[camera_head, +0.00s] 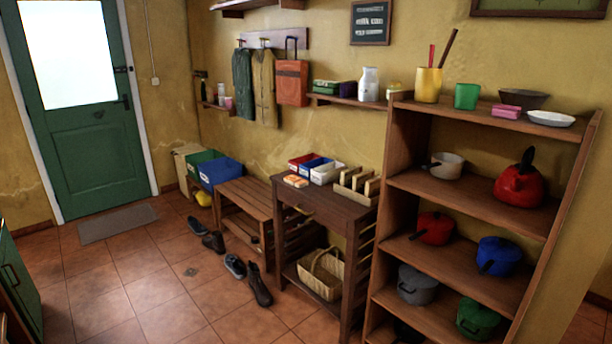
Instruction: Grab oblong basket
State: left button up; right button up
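An oblong woven basket (322,274), pale straw in colour with an arched handle, sits on the low shelf of the dark wooden side table (330,207). The table's front legs and top frame it, and its top lies well above the basket. Neither of my grippers is in the head view.
A tall shelf with pots (400,180) stands right of the table. A slatted bench (243,203) stands left of it. Several shoes (259,285) lie on the tiles in front. The tiled floor (150,290) is open at left, towards the green door (95,140).

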aim_at(321, 272)
jog(key=i+j+u, duration=0.2)
jog(key=i+u, duration=0.25)
jog(key=i, duration=0.25)
jog(key=i+l+u, duration=0.1)
jog(key=i+u, duration=0.4)
jog(key=i, duration=0.2)
